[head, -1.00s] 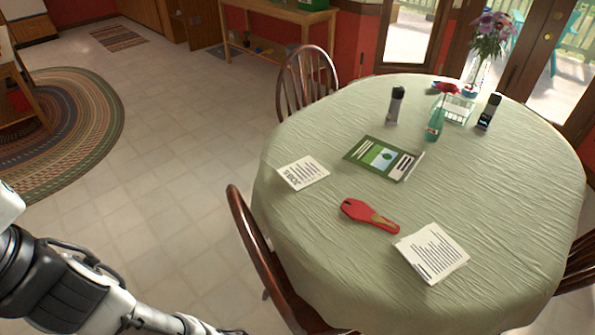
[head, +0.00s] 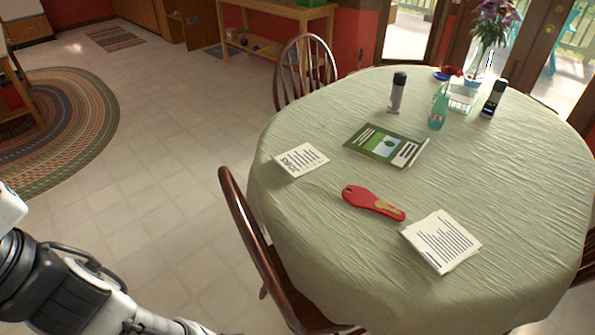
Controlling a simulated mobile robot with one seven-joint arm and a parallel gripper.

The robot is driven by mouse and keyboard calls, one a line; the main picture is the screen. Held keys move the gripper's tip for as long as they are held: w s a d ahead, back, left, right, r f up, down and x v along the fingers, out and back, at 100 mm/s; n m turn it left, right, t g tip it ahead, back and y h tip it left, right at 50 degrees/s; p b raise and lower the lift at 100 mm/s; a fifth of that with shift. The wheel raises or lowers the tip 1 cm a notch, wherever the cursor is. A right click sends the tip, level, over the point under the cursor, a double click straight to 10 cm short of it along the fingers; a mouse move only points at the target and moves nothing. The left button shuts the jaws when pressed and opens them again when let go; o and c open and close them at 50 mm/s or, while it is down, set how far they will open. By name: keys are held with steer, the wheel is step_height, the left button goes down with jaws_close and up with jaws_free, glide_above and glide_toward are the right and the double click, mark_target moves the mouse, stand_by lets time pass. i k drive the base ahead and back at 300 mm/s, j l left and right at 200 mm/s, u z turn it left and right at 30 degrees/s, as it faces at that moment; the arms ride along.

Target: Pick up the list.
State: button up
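Two printed papers lie flat on the round table (head: 330,240) with its green cloth. The white paper on the left (head: 301,159) has a heading that seems to read "JOBS" and lines of text below. A white paper, or small stack of sheets (head: 440,241), with many printed lines lies near the front right. I cannot tell for certain which one is the list. My arm shows at the lower left, away from the table, and runs out of the bottom edge. My gripper is out of the picture.
Between the papers lie a red flat object (head: 372,203) and a green booklet (head: 387,146). Behind stand a dark-topped canister (head: 397,93), a green bottle (head: 438,108), another dark object (head: 493,99) and a flower vase (head: 481,66).

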mark_target(299, 161)
steer(key=i+j+u, duration=0.1)
steer(key=j, duration=0.25)
steer(key=i+j, duration=0.2)
steer(key=i+j+u, duration=0.25)
steer(key=i+j, duration=0.2)
steer(key=i+j+u, duration=0.2)
steer(key=i+j, duration=0.2)
steer(key=i, duration=0.2)
